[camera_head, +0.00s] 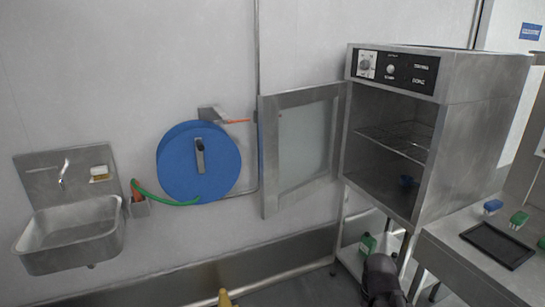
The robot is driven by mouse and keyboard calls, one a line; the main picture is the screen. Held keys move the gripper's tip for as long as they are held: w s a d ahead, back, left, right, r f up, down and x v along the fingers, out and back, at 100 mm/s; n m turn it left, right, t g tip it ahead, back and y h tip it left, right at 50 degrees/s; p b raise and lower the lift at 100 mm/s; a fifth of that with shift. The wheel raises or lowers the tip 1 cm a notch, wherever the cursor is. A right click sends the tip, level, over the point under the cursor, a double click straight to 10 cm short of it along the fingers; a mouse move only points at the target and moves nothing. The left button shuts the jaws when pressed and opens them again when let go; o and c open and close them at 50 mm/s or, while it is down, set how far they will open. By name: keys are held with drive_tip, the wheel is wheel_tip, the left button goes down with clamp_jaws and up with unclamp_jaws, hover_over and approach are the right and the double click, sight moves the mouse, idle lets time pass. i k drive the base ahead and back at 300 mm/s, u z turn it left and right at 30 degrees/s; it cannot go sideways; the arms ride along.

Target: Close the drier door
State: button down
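The drier (484,112) is a steel cabinet on a stand at the right, with a black control panel (394,70) on top of its front. Its door (270,160), a steel frame around a glass pane (303,145), is wide open. It is swung out to the left from the cabinet's left edge and stands close to the wall. A dark grey rounded part at the bottom, in front of the drier's stand, may be my arm. I see no gripper fingers.
A blue hose reel (198,162) with a green hose hangs on the wall left of the door. A steel sink (70,234) is at far left. A steel table (465,262) with a black tray (497,244) stands at right. A green container (367,244) sits under the drier.

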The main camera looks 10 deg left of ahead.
sight(269, 104)
drive_tip(key=i, duration=0.95)
drive_tip(key=u, duration=0.05)
